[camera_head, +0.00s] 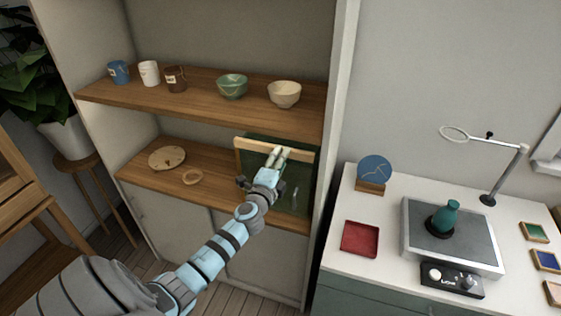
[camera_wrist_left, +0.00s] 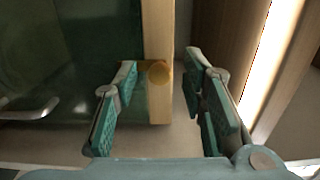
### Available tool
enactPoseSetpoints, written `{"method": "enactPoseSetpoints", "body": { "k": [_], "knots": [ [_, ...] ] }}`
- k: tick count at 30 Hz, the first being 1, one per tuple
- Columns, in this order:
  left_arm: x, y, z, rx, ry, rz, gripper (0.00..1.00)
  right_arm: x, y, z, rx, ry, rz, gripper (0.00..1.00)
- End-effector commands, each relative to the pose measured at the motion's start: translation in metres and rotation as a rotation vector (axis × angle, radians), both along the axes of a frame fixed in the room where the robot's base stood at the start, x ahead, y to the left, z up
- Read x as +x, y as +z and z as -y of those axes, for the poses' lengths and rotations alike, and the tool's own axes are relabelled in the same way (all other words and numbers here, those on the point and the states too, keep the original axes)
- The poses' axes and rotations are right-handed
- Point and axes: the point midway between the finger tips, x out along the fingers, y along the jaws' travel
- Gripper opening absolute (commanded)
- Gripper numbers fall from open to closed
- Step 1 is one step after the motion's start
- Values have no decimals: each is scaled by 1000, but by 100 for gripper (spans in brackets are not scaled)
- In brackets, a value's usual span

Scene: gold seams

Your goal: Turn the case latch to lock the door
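The case (camera_head: 250,145) stands at the right end of the lower shelf, with a pale wooden frame and a dark green door (camera_wrist_left: 70,60). A curved metal handle (camera_wrist_left: 30,110) is on the door in the left wrist view. A small round golden latch (camera_wrist_left: 158,73) sits on the pale wooden frame strip. My left gripper (camera_head: 277,155) is in front of the case. In the left wrist view my left gripper (camera_wrist_left: 160,85) is open, its fingers on either side of the strip and latch, with nothing clearly held. My right gripper is not in view.
The shelf side wall (camera_head: 337,120) is close to the right of the case. Cups and bowls (camera_head: 232,87) stand above. A white worktable (camera_head: 390,190) is at right.

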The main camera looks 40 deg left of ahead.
Motion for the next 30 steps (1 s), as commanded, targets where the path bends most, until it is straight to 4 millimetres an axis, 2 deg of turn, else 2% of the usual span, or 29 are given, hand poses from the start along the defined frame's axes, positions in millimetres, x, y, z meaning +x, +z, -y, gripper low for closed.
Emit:
{"method": "enactPoseSetpoints", "body": {
  "k": [5,12,16,20,30],
  "knots": [
    [-16,-1,6,1,-1,0,38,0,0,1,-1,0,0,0],
    [-78,-2,27,1,-2,-4,38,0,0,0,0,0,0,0],
    [-103,-1,36,0,-1,-2,38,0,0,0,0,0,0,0],
    [-113,0,40,0,-1,0,38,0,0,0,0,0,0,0],
    [-113,0,40,0,0,0,38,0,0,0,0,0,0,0]
  ]
}}
